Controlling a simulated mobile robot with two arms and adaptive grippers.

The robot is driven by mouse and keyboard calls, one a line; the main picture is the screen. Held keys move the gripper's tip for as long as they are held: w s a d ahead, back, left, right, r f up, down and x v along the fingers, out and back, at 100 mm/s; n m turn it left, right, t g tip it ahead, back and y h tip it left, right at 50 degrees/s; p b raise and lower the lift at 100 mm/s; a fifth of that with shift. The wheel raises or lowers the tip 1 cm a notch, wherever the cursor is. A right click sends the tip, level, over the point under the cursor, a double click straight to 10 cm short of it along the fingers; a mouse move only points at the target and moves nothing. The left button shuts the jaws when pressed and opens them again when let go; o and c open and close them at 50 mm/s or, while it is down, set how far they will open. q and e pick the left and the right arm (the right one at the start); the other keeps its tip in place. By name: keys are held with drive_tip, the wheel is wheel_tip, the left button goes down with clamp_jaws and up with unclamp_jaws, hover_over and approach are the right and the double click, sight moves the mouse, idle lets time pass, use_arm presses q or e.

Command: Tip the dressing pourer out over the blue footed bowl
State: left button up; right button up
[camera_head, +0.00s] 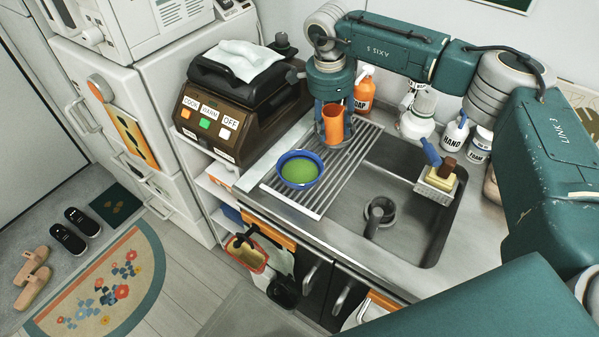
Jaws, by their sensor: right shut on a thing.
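The blue footed bowl (281,174) stands on the slatted drainer left of the sink, and green shows inside it. The dressing pourer appears to be the orange, open-topped vessel (334,128) behind and to the right of the bowl. My right gripper (333,118) points down and is shut on the pourer, apart from the bowl in the picture. The pourer looks near upright, but its exact tilt and its contents cannot be made out. The bowl's foot is hidden below its rim. My left gripper is not in view.
The slatted drainer (309,203) borders the sink (411,225), which holds a caddy (437,188) at its right. An orange soap bottle (364,90) and a hand soap bottle (455,134) stand behind. A brown appliance (235,117) with lit buttons stands left of the bowl.

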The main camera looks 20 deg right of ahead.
sight(334, 105)
drive_tip(key=shift+d+r, duration=0.1)
drive_tip(key=shift+r, duration=0.05)
wheel_tip(334, 105, up, 6)
drive_tip(key=p, duration=0.3)
drive_tip(key=shift+p, duration=0.35)
drive_tip(key=shift+s, duration=0.1)
drive_tip(key=s+a+r+n+y, duration=0.1)
drive_tip(key=s+a+n, duration=0.2)
drive_tip(key=s+n, duration=0.3)
drive_tip(key=s+a+r+n, duration=0.2)
drive_tip(key=s+n, duration=0.4)
drive_tip(key=s, duration=0.2)
drive_tip(key=s+a+r+n+y+b, duration=0.1)
drive_tip(key=s+a+n, duration=0.2)
drive_tip(key=s+n, duration=0.3)
drive_tip(key=shift+s+a+r+n+t+y, duration=0.3)
drive_tip(key=shift+s+a+r+n+t, duration=0.1)
drive_tip(key=shift+s, duration=0.2)
